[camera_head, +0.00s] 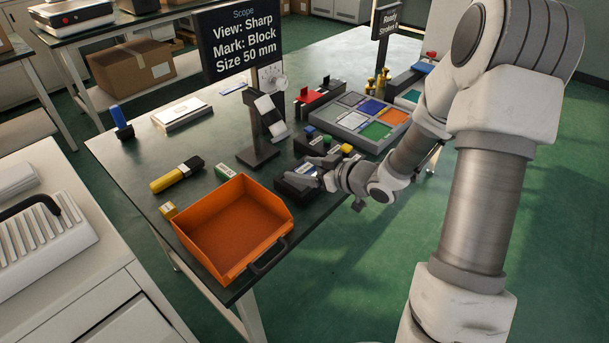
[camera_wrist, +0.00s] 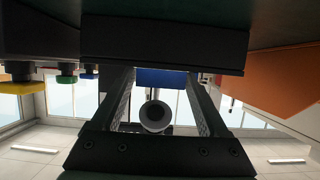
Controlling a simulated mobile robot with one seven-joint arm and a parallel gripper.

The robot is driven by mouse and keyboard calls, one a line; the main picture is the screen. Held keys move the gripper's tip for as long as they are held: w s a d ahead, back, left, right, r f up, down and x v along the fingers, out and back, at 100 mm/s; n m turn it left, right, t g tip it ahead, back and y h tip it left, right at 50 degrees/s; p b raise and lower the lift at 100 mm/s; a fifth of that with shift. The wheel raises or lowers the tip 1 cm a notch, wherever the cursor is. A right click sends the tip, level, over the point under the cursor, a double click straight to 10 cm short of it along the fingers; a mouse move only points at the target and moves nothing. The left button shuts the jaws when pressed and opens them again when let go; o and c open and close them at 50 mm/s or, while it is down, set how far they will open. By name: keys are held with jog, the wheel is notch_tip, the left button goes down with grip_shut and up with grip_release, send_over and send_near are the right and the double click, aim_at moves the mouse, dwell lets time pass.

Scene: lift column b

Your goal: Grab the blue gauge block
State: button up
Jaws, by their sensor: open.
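In the wrist view, which looks upside down, a blue block (camera_wrist: 161,78) shows between the ends of my two fingers, against a black holder (camera_wrist: 165,45). I cannot tell whether the fingers touch it. In the head view my gripper (camera_head: 319,177) is open at the right side of the black holder (camera_head: 291,188) on the dark table. A small pale bluish labelled patch (camera_head: 307,169) shows on the holder by my fingers, which partly hide it. Another blue piece with a black base (camera_head: 120,122) stands at the table's far left edge.
An orange bin (camera_head: 232,226) stands at the near left of the holder. A scope stand (camera_head: 262,132) is behind it. Coloured buttons (camera_head: 328,139) and a grey tray with coloured compartments (camera_head: 352,121) lie to the back right. A yellow-black tool (camera_head: 177,174) lies on the left.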

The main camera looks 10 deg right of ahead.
grip_shut()
dwell(0.3)
jog(key=shift+r, duration=0.1)
